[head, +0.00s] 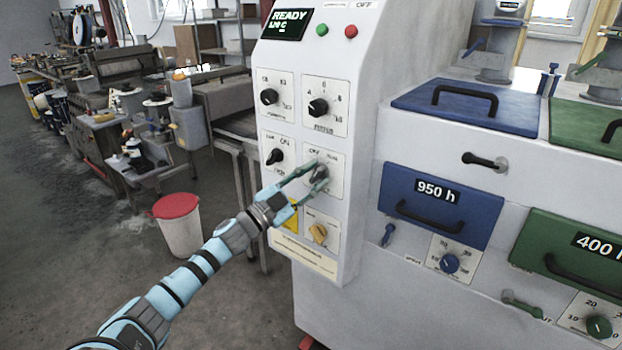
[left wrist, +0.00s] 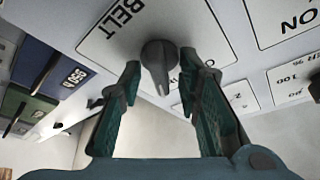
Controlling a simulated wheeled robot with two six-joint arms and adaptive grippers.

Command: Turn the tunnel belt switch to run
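The tunnel belt switch is a dark grey knob (head: 321,172) on a white plate of the control panel. In the left wrist view the knob (left wrist: 159,58) sits beside the printed word BELT, with its narrow end pointing down in the picture. My left gripper (head: 316,176) is at this plate with its two green-padded fingers apart. In the left wrist view the left gripper (left wrist: 160,65) has one fingertip on each side of the knob. A gap shows at the left finger; I cannot tell whether the right finger touches. My right gripper is not in view.
Other black knobs (head: 318,107) and a yellow knob (head: 318,233) sit close around on the panel (head: 350,75). Green (head: 322,29) and red (head: 351,31) buttons are above. Blue (head: 440,205) and green (head: 570,255) drawers are right. A red-lidded bin (head: 180,230) stands left.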

